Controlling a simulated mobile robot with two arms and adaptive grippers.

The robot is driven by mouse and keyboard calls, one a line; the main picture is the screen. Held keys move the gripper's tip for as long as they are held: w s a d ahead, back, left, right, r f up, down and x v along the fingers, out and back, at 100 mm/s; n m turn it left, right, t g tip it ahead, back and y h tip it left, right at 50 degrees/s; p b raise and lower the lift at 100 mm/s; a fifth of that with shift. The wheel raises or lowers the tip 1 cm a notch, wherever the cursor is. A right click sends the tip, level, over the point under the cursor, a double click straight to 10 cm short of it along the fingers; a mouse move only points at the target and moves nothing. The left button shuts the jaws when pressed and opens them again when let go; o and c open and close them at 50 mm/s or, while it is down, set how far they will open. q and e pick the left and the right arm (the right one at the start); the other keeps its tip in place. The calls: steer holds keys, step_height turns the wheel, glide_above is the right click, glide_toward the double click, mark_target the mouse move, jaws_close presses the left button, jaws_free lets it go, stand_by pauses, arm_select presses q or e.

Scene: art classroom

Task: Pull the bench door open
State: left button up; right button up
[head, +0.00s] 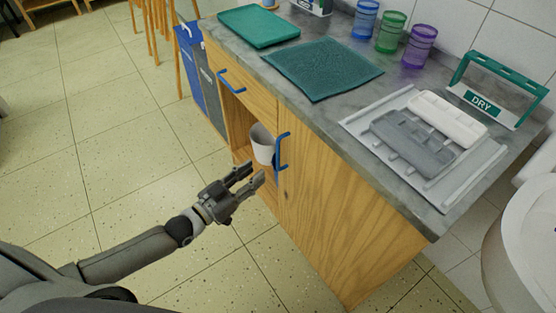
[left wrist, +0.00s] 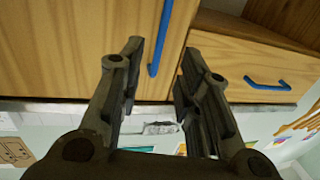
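The bench door (head: 335,205) is a wood-grain panel on the right part of the bench front, and it looks shut. Its upright blue handle (head: 279,152) is near the door's left edge. My left gripper (head: 255,172) is open and empty, just in front of and slightly below the handle. In the left wrist view, the door (left wrist: 75,45) fills the upper left. Its blue handle (left wrist: 163,35) lies beyond and between the two open fingers (left wrist: 157,65), with no visible contact. My right gripper is not in view.
A drawer (head: 250,92) with a blue handle (head: 231,79) sits over an open compartment holding a white cup-like container (head: 262,145). Trays and cups stand on the grey countertop (head: 310,112). Blue and grey bins (head: 190,50) stand beyond. The floor at left is clear.

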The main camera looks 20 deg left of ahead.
mark_target(277, 155)
arm_select(q)
steer(key=b+x, duration=0.1)
steer(key=x, duration=0.8)
steer(key=shift+w, duration=0.15)
steer(key=shift+w+d, duration=0.3)
steer(key=shift+w, duration=0.3)
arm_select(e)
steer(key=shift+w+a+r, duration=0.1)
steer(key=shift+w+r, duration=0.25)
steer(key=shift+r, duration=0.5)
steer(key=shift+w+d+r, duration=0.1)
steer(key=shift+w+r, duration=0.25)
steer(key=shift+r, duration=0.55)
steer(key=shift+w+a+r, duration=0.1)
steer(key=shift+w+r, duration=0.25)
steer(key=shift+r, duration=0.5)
arm_select(q)
jaws_close()
